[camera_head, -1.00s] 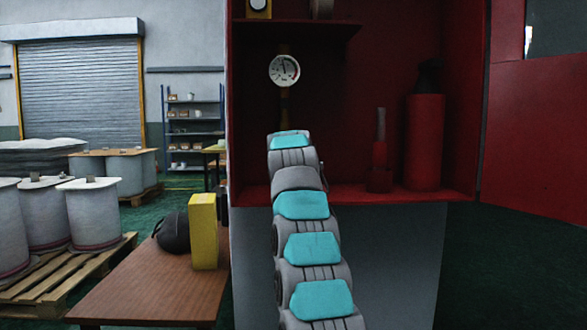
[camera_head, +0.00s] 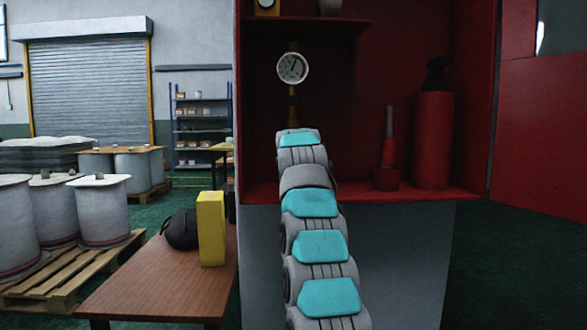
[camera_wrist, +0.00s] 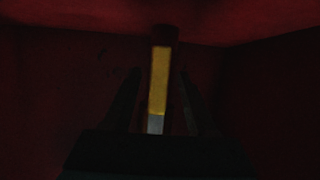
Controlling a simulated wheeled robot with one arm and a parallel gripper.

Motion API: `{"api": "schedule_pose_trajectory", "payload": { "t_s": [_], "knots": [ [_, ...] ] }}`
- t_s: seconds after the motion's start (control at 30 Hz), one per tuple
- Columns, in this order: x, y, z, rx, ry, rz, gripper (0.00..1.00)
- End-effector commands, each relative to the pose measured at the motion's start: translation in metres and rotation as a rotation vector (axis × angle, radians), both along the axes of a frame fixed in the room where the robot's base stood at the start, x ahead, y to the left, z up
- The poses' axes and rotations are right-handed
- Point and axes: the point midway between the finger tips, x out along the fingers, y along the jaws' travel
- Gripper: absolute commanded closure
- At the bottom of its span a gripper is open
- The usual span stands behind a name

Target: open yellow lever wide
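The yellow lever (camera_wrist: 159,82) stands upright as a narrow bar in the dark wrist view, with a grey part at its lower end. My gripper (camera_wrist: 160,74) has its two dark fingers on either side of the lever, with gaps showing on both sides. It looks open and not closed on the lever. In the head view, my arm reaches into the red cabinet (camera_head: 345,194) below a round gauge (camera_head: 293,67). The arm hides the gripper and the lever there.
A shelf (camera_head: 305,27) crosses above. A brown table (camera_head: 160,285) with a yellow box (camera_head: 211,228) and black headgear (camera_head: 180,230) is at left.

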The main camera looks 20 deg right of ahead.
Motion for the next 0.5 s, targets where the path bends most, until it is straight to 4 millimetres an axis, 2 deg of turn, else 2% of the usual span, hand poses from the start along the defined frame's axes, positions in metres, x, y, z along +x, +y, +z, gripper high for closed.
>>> {"api": "schedule_pose_trajectory", "payload": {
  "t_s": [0.5],
  "knots": [
    [-0.0067, 0.0019, 0.0029, -0.001, -0.002, 0.0, 0.4]
  ]
}}
